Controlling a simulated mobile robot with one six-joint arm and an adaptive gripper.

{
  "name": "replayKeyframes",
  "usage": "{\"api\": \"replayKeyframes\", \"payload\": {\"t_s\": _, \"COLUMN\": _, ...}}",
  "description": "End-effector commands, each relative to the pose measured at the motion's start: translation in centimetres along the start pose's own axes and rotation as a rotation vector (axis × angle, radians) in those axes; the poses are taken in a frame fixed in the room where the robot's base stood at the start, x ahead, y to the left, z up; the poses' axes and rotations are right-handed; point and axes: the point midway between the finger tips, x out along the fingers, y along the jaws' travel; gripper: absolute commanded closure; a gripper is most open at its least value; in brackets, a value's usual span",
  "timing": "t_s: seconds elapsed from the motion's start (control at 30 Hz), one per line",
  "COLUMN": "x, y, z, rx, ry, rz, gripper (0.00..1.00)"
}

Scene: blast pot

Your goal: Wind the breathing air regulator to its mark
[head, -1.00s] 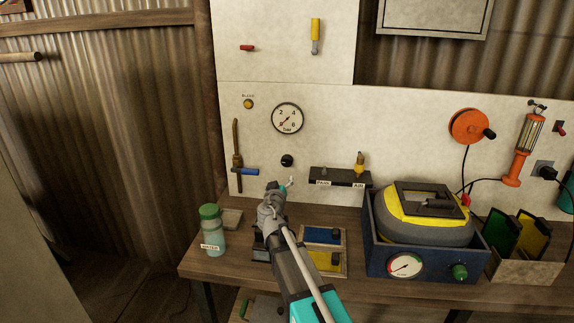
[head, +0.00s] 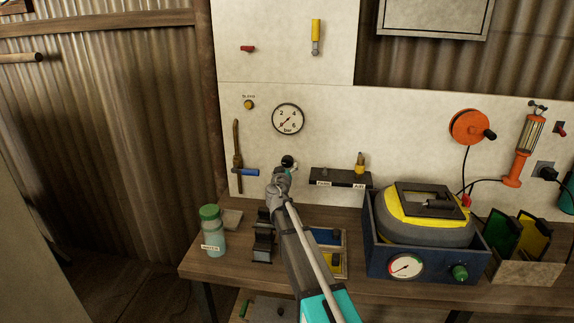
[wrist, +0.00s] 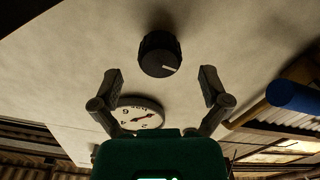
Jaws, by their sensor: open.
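A black round knob (head: 288,160) with a white pointer line is on the pale wall panel, below a round bar gauge (head: 287,118) whose needle points to the lower left. In the head view my gripper (head: 286,168) is just in front of the knob and partly covers it. In the wrist view the knob (wrist: 160,54) is ahead of my open gripper (wrist: 160,78), centred between the two fingers with clear room on both sides. The fingers do not appear to touch it. The upside-down gauge (wrist: 138,112) is partly hidden behind my gripper.
A blue-handled valve (head: 245,171) is left of the knob, and a dark shelf (head: 340,180) with labelled fittings is right. Below are a green-capped bottle (head: 211,232) and a blue box (head: 378,240) with a green knob (head: 460,272) and a dial (head: 406,266).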

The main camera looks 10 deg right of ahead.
Motion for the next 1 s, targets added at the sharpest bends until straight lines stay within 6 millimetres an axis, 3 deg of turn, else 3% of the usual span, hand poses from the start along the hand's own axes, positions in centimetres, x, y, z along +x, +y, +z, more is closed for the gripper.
{"api": "replayKeyframes", "payload": {"t_s": 0.03, "x": 1.0, "y": -0.1, "z": 0.0, "rx": 0.0, "ry": 0.0, "rz": 0.001, "gripper": 0.04}}
{"api": "replayKeyframes", "payload": {"t_s": 0.23, "x": 2.9, "y": 0.0, "z": 0.0, "rx": 0.0, "ry": 0.0, "rz": 0.0, "gripper": 0.04}}
{"api": "replayKeyframes", "payload": {"t_s": 0.7, "x": 3.5, "y": 0.1, "z": 0.0, "rx": 0.0, "ry": 0.0, "rz": 0.0, "gripper": 0.04}}
{"api": "replayKeyframes", "payload": {"t_s": 1.0, "x": 3.5, "y": 0.1, "z": 0.0, "rx": 0.0, "ry": 0.0, "rz": 0.001, "gripper": 0.58}}
